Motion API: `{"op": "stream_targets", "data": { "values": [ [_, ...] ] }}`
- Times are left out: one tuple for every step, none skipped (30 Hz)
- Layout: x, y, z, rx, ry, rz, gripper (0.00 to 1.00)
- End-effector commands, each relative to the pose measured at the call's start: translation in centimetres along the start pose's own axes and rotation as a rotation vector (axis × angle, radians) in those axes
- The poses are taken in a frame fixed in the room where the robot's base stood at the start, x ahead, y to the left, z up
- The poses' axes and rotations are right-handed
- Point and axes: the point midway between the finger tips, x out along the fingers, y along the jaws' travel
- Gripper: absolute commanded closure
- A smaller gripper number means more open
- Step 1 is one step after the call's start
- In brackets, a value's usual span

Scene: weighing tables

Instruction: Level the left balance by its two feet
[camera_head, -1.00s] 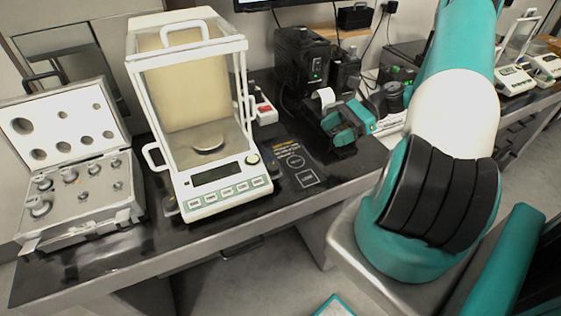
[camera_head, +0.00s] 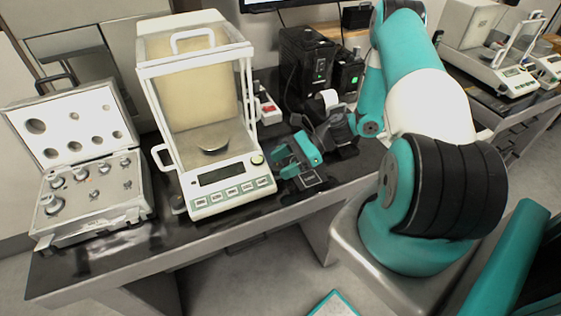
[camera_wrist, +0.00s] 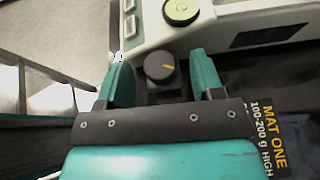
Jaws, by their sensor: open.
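The left balance (camera_head: 225,185) stands on the dark bench, with a glass shield around its pan (camera_head: 210,145). Its round yellow-green bubble level (camera_wrist: 181,10) is at the front right corner; it is too small to read its tilt surely. The left foot (camera_head: 178,203) shows at the front left corner. My gripper (camera_head: 281,160) is beside the right front corner, open, with its fingers (camera_wrist: 162,80) either side of the knob, apparently apart from it.
An open weight case (camera_head: 95,180) stands left of the balance. A dark mat with yellow lettering (camera_wrist: 268,135) lies beside my gripper. A red-topped white device (camera_head: 267,108) and black equipment (camera_head: 305,60) are behind. Another balance (camera_head: 490,50) stands far right.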

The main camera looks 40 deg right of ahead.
Motion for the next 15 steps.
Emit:
{"op": "stream_targets", "data": {
  "values": [
    [0.44,0.05,0.08,0.000,-0.001,0.002,0.39],
    [0.62,0.06,0.06,0.000,-0.001,0.002,0.39],
    [0.80,0.05,0.03,0.001,-0.001,0.002,0.39],
    [0.89,0.04,0.02,0.000,0.000,0.001,0.39],
    [0.95,0.03,0.00,0.000,0.000,0.000,0.39],
    [1.00,0.02,-0.01,0.000,0.000,0.000,0.39],
    [1.02,0.02,-0.02,0.000,0.000,-0.001,0.39],
    [1.02,0.01,-0.03,0.000,0.000,-0.001,0.39],
    [1.02,0.01,-0.03,0.000,0.000,-0.001,0.39],
    [1.01,0.01,-0.03,0.000,0.000,-0.001,0.39],
    [1.01,0.01,-0.03,0.000,0.000,-0.001,0.39],
    [1.00,0.01,-0.03,0.000,0.000,0.000,0.39],
    [1.00,0.01,-0.03,0.000,0.000,0.000,0.44],
    [1.00,0.01,-0.03,0.000,0.000,0.000,0.51],
    [0.99,0.01,-0.03,0.000,0.000,0.000,0.60]
  ]
}}
